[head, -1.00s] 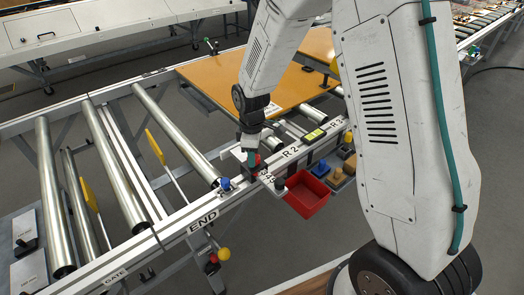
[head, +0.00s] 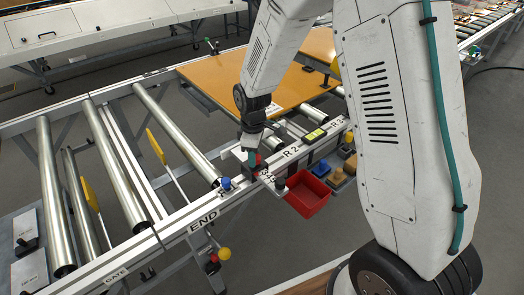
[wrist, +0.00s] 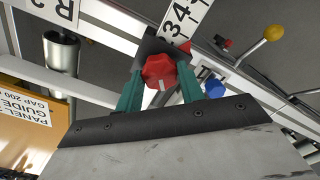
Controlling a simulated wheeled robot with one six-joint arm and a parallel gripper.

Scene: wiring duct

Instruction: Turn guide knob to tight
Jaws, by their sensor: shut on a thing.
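The guide knob (wrist: 159,72) is red and faceted, with a white mark on its face, in the wrist view. My gripper (wrist: 160,88) has its two green fingers on either side of the knob and is shut on it. In the head view my gripper (head: 252,158) points down at the rail beside the number scale, and the knob is mostly hidden by the fingers. A number plate (wrist: 184,20) showing "34" lies just beyond the knob in the wrist view.
A blue knob (head: 225,183) stands on the rail to the left of my gripper. A red bin (head: 308,194) hangs at the right. A yellow ball lever (head: 224,254) sits below the END label. An orange board (head: 270,70) lies on the rollers behind.

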